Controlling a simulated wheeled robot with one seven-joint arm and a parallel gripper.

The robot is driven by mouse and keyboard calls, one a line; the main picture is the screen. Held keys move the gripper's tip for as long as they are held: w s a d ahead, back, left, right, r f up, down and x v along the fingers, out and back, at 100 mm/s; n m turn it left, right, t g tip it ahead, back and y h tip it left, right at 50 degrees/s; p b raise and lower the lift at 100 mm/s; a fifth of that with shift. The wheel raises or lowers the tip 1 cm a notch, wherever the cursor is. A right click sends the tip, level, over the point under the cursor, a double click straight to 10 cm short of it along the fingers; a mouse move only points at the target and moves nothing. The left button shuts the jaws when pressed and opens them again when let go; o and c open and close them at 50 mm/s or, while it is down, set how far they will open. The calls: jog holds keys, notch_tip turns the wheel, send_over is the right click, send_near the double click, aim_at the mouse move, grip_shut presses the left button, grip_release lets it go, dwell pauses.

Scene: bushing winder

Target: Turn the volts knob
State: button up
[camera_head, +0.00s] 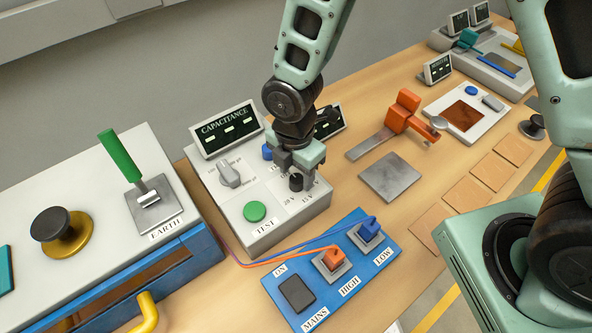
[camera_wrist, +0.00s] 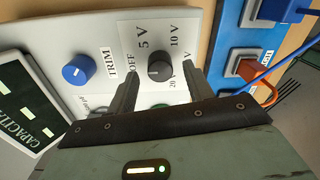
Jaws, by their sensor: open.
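The volts knob (camera_wrist: 160,67) is a small dark round knob in the wrist view. Voltage labels, including 5 V, 10 V and 20 V, and OFF are printed around it. In the head view the knob (camera_head: 296,182) sits on the grey test unit (camera_head: 225,205), right of the green button. My gripper (camera_head: 298,171) points down over it. In the wrist view my gripper (camera_wrist: 160,80) is open, with one finger on each side of the knob and gaps between. Which label the knob points at I cannot tell.
A blue trim knob (camera_wrist: 78,70) and the capacitance display (camera_head: 227,128) stand close by. A grey lever knob (camera_head: 229,174) and a green button (camera_head: 255,211) share the panel. A blue mains panel (camera_head: 335,270) with orange and blue plugs and cables lies in front.

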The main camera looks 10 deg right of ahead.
jog(key=shift+f, duration=0.55)
jog(key=c, duration=1)
jog(key=shift+o, duration=0.2)
